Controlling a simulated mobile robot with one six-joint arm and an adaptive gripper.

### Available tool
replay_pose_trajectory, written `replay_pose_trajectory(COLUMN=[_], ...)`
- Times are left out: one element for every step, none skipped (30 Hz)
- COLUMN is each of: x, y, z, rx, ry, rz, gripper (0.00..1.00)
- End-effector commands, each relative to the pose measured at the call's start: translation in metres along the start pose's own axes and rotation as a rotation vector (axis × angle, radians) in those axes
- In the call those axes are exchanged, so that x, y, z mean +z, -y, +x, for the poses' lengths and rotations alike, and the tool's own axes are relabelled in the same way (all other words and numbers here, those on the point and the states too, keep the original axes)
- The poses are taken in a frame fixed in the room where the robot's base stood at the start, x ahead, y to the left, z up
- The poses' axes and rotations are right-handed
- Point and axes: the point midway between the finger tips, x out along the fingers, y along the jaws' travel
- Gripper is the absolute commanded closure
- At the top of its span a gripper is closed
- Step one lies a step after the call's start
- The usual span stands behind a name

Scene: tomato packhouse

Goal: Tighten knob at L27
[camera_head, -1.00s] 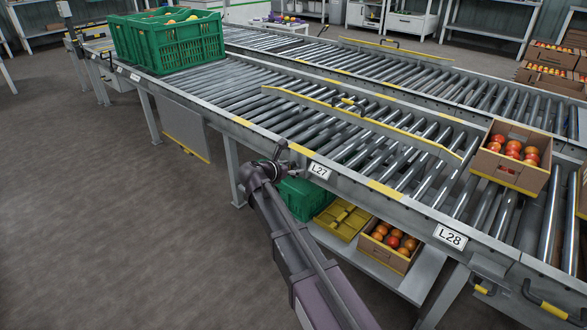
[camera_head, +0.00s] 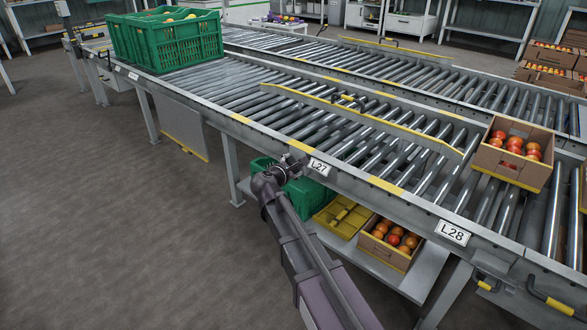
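The white L27 label (camera_head: 318,168) is on the near side rail of the roller conveyor (camera_head: 400,193). My gripper (camera_head: 296,163) is at that rail, just left of the label, at the end of my dark arm reaching up from the bottom. Its fingers are small and dark here, and I cannot tell whether they are open or shut. No knob can be made out at L27; my gripper and wrist cover the rail there. A yellow-edged guide rail (camera_head: 365,118) runs slanted across the rollers behind the label, with a dark clamp handle (camera_head: 350,101) on it.
A green crate (camera_head: 165,45) stands on the conveyor at the far left. A cardboard box of tomatoes (camera_head: 500,173) sits at the right. Below the conveyor are a green crate (camera_head: 307,198), a yellow tray (camera_head: 333,217) and another tomato box (camera_head: 378,253). The floor at left is clear.

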Motion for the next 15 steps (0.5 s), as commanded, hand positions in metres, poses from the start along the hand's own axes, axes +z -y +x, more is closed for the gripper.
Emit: replay_pose_trajectory(x=[-0.0004,-0.0004,-0.0005,-0.0007,-0.0007,-0.0007,-0.0009,-0.0010,-0.0010,-0.0012,-0.0012,-0.0014,-0.0015,-0.0015,-0.0016], y=[0.0071,0.0073,0.0077,0.0078,0.0080,0.0083,0.0085,0.0086,0.0088,0.0091,0.0092,0.0093,0.0095,0.0096,0.0099], z=[-0.0015,-0.0015,-0.0015,-0.0015,-0.0015,-0.0015,-0.0015,-0.0015,-0.0014,-0.0014,-0.0014,-0.0014,-0.0014,-0.0013,-0.0012], rx=[0.010,0.021,0.034,0.045,0.055,0.068,0.078,0.089,0.101,0.111,0.121,0.134,0.143,0.153,0.165], ry=[0.000,0.001,0.001,0.001,0.001,0.002,0.001,0.001,0.002,0.002,0.002,0.001,0.002,0.002,0.002], rz=[0.043,0.068,0.102,0.128,0.152,0.184,0.209,0.232,0.263,0.287,0.310,0.340,0.363,0.386,0.417], gripper=[0.67,0.67,0.67,0.67,0.67,0.67,0.67,0.67,0.67,0.67,0.67,0.67,0.67,0.67,0.67])
